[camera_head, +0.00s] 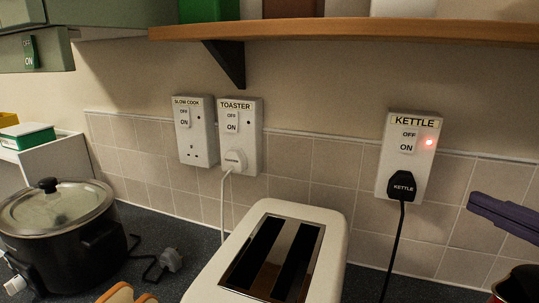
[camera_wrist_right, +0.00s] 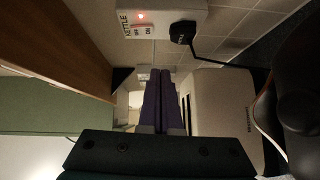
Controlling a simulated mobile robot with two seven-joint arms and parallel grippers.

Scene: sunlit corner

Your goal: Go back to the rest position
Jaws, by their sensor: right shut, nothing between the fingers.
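My right gripper (camera_head: 478,203) comes in at the right edge of the head view, in front of the tiled wall and to the right of the kettle socket. Its purple fingers (camera_wrist_right: 161,75) lie side by side in the right wrist view, shut and empty. The gripper touches nothing that I can see. My left gripper is not in view.
The kettle socket (camera_head: 413,155) has a black plug and a lit red light. The toaster socket (camera_head: 241,140) holds a white plug. A white toaster (camera_head: 330,222), slow cooker (camera_head: 70,250) and partly visible kettle (camera_head: 519,283) stand on the counter. A wooden shelf (camera_head: 350,29) runs above.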

